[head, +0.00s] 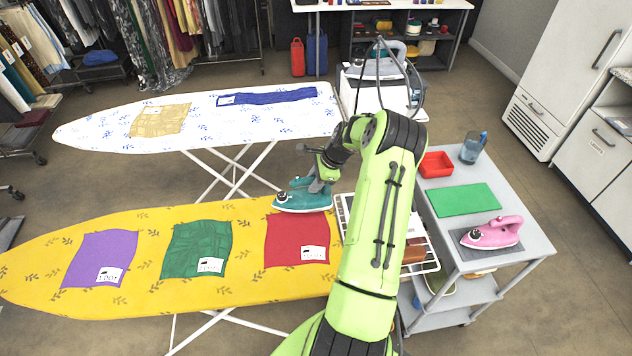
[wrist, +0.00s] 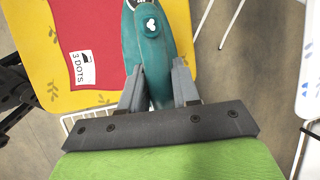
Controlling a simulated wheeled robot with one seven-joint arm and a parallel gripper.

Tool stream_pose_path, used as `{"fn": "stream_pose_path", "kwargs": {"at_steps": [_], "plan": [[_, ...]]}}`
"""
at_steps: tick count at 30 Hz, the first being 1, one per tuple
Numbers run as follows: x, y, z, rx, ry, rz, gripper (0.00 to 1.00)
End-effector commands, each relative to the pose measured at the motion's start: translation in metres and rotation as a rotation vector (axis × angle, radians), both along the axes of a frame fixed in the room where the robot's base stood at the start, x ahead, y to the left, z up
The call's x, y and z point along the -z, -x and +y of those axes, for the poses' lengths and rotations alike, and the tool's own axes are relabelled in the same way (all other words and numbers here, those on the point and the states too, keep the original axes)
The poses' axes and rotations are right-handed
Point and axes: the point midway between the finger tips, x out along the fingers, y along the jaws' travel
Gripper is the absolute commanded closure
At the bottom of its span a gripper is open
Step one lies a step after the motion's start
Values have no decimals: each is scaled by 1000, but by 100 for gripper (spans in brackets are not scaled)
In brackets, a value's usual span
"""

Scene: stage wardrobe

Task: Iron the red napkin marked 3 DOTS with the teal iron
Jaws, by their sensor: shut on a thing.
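The red napkin (head: 288,240) lies on the right part of the yellow ironing board (head: 140,305). Its white label reads 3 DOTS in the wrist view (wrist: 82,68). My gripper (head: 318,186) is shut on the teal iron (head: 302,201), which also shows in the wrist view (wrist: 148,50). The iron is at the napkin's far edge, its nose toward the left in the head view. I cannot tell whether its soleplate touches the cloth.
A purple napkin (head: 98,257) and a green napkin (head: 197,248) lie on the same board. A white patterned board (head: 230,125) stands behind. A grey cart (head: 433,222) at right holds a pink iron (head: 492,232), a green mat (head: 462,199) and a red tray (head: 436,165).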

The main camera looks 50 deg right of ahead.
Motion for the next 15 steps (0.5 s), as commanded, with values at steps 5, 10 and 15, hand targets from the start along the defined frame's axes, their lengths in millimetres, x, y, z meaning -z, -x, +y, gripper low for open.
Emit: {"fn": "stream_pose_path", "kwargs": {"at_steps": [5,10,15], "plan": [[-15,-2,2,-6,2,-3,100],[-20,-3,3,-9,2,-3,100],[-19,-3,3,-8,1,-2,100]]}}
